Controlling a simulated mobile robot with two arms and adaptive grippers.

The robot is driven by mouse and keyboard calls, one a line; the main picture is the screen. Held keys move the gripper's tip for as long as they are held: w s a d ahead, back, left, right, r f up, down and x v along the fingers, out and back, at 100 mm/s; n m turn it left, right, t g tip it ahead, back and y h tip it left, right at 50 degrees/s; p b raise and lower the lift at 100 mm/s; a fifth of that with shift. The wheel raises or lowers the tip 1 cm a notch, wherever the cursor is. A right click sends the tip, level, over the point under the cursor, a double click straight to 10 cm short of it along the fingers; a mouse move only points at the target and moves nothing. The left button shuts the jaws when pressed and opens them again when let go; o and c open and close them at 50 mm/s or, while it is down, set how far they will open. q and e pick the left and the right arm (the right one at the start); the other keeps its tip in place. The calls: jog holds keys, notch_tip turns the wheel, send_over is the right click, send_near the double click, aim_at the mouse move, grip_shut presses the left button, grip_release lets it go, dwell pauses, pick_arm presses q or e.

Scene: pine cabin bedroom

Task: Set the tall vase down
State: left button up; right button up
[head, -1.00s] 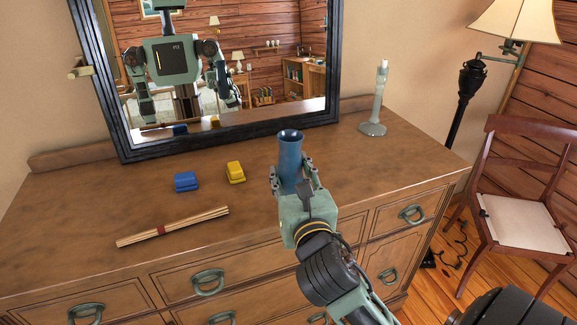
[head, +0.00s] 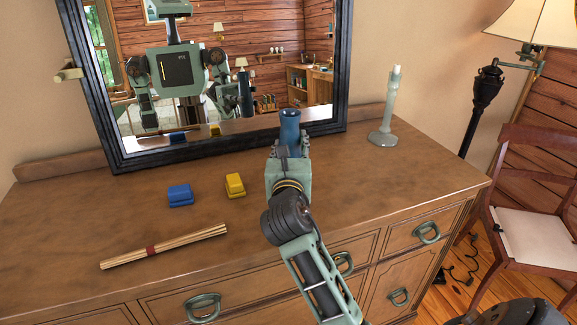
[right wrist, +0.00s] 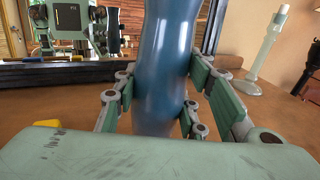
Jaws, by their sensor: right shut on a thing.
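The tall blue vase (head: 290,124) is upright near the mirror on the dresser top (head: 240,230). My right gripper (head: 289,148) is shut around its body from the front. In the right wrist view the vase (right wrist: 163,65) stands between both fingers (right wrist: 160,103), with pads against its sides. My gripper hides the vase's base in the head view, so I cannot tell whether it touches the dresser. My left gripper is not in view, except perhaps in the mirror reflection.
A blue block (head: 180,195), a yellow block (head: 235,185) and a tied bundle of sticks (head: 165,246) lie left of my arm. A pale candlestick (head: 386,115) stands right of the vase. The black-framed mirror (head: 210,148) is behind. Dresser top between vase and candlestick is clear.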

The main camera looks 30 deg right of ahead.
jog(key=shift+w+a+f, duration=0.1)
jog(key=shift+w+f, duration=0.05)
jog(key=shift+w, duration=0.05)
jog(key=shift+f+b, duration=0.4)
jog(key=shift+f, duration=1.5)
jog(key=shift+f, duration=0.1)
jog(key=o, duration=1.3)
jog(key=shift+f, duration=0.1)
jog(key=shift+s+a, duration=0.15)
jog(key=v, duration=1.1)
jog(key=shift+s+a+b, duration=0.2)
jog(key=shift+s+b, duration=0.1)
